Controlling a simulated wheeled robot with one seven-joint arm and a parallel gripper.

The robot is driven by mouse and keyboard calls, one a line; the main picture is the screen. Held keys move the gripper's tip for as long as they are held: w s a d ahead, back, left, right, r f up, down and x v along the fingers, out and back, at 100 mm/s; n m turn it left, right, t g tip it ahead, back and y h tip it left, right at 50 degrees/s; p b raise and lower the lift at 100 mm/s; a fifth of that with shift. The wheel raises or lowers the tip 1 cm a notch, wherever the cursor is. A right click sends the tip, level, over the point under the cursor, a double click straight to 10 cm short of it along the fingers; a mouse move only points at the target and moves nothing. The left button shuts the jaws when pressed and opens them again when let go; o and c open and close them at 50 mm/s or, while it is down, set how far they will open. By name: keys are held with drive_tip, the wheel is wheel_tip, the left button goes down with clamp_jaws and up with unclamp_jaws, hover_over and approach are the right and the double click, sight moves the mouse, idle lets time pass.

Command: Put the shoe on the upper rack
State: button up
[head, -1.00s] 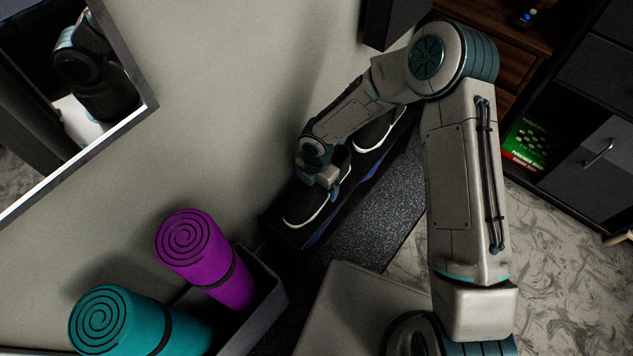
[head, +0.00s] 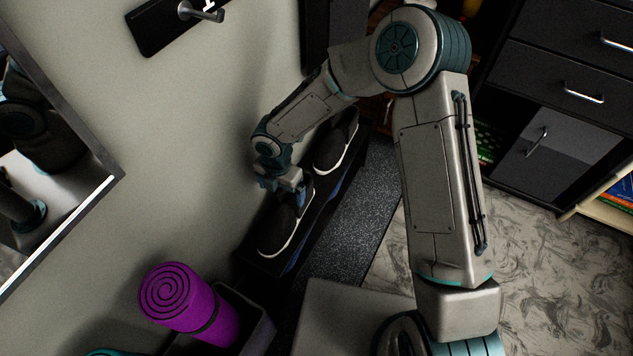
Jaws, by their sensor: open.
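A black shoe (head: 279,231) with a white sole edge lies on the dark rack (head: 262,262) against the wall. A second, similar shoe (head: 334,147) lies farther along the same rack. Blue items (head: 296,258), partly hidden, show below the top surface on the rack's open side. My gripper (head: 290,188) is at the far end of the nearer shoe, between the two shoes. It is open; its fingertips are small and partly hidden, so I cannot tell whether they touch the shoe.
A purple rolled mat (head: 185,300) stands in a dark bin (head: 262,325) at the lower left. A wall hook board (head: 165,25) and a framed mirror (head: 110,165) are on the wall. Dark drawers (head: 560,75) stand at the right. A dark speckled mat (head: 350,235) lies beside the rack.

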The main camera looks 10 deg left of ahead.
drive_tip(key=w+d+r+m+h, duration=0.1)
drive_tip(key=d+r+m, duration=0.7)
drive_tip(key=d, duration=0.3)
drive_tip(key=w+d+r+m+h, duration=0.1)
drive_tip(key=d+r+m, duration=0.65)
drive_tip(key=d, duration=0.35)
drive_tip(key=s+d+r+m+y, duration=0.1)
drive_tip(key=s+d+r+m, duration=0.3)
drive_tip(key=m, duration=0.4)
drive_tip(key=s+d+r+m+t+y, duration=0.1)
drive_tip(key=s+d+r+m, duration=0.3)
drive_tip(key=s+d+m, duration=0.3)
drive_tip(key=shift+s+d+r+m, duration=0.3)
drive_tip(key=shift+d+m, duration=0.2)
drive_tip(key=shift+m, duration=0.55)
drive_tip(key=shift+c, duration=0.2)
